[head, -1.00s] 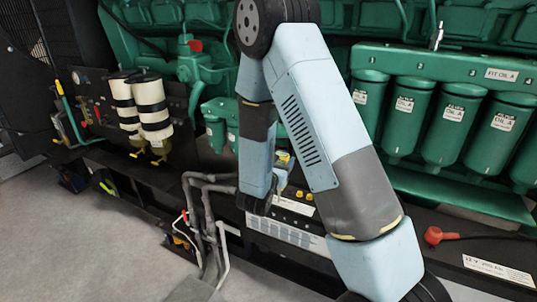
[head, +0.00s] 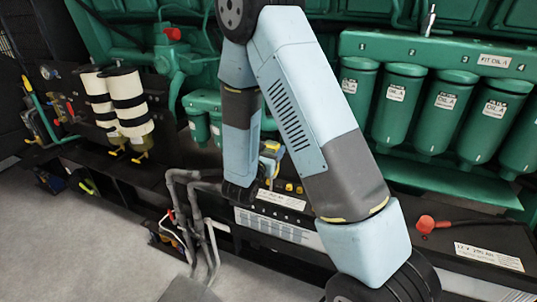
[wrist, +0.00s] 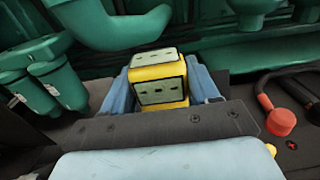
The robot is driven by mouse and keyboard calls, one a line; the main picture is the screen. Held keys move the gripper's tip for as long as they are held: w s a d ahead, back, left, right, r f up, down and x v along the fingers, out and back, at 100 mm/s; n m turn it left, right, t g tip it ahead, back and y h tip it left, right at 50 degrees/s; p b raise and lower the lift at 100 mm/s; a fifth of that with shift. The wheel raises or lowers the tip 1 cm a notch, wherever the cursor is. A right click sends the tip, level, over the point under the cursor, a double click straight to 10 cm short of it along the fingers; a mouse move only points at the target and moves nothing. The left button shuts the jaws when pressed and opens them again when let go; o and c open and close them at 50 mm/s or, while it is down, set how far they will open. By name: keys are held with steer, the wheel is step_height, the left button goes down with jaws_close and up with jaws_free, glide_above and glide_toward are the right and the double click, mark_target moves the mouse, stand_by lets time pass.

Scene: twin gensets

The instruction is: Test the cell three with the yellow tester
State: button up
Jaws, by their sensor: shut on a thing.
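My gripper (wrist: 158,88) is shut on the yellow tester (wrist: 160,90), a small box with pale panels on its top and near face, between two blue fingers in the wrist view. In the head view the tester (head: 270,160) shows partly behind my arm, above a black battery (head: 278,227) with a white label and small yellow cell caps (head: 288,188) along its top. Part of the cap row is hidden by my arm, so I cannot tell which cap is cell three. I cannot tell whether the tester touches a cap.
Green oil filters (head: 440,115) hang behind the batteries. A red terminal cover (head: 427,223) with a black cable sits on another battery to the right; it also shows in the wrist view (wrist: 280,122). Grey pipes (head: 195,220) rise at the left front. Grey floor (head: 80,240) is open at left.

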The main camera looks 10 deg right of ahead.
steer(key=w+d+f, duration=0.3)
steer(key=w+d, duration=0.2)
steer(key=w, duration=0.2)
stand_by(0.9)
stand_by(0.4)
steer(key=shift+s+f, duration=0.15)
steer(key=shift+s, duration=0.05)
steer(key=shift+f, duration=0.45)
stand_by(1.9)
stand_by(0.4)
